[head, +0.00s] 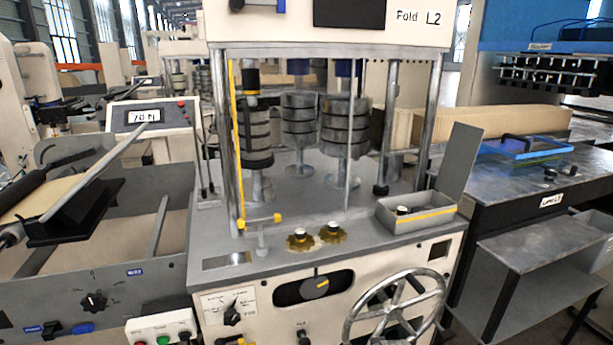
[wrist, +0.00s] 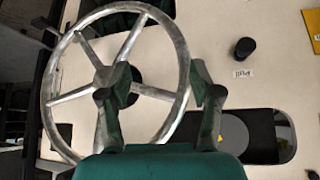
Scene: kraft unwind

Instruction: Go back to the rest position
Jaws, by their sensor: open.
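My gripper (wrist: 158,76) shows in the wrist view with its two green fingers apart and nothing between the tips except the view of the machine front behind. The left finger overlaps the hub of the metal handwheel (wrist: 67,49), and the right finger lies just outside its rim. I cannot tell how far the fingers are from the wheel, or whether they touch it. In the head view the handwheel (head: 351,323) is on the lower right of the machine front. My gripper and arm do not show in the head view.
The Fold L2 machine (head: 330,270) fills the middle of the head view, with a dial (head: 315,287) in a slot and two brass knobs (head: 331,233). A grey open box (head: 436,222) sits on its ledge. A dark side table (head: 490,192) stands at right, a grey frame (head: 150,275) at left.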

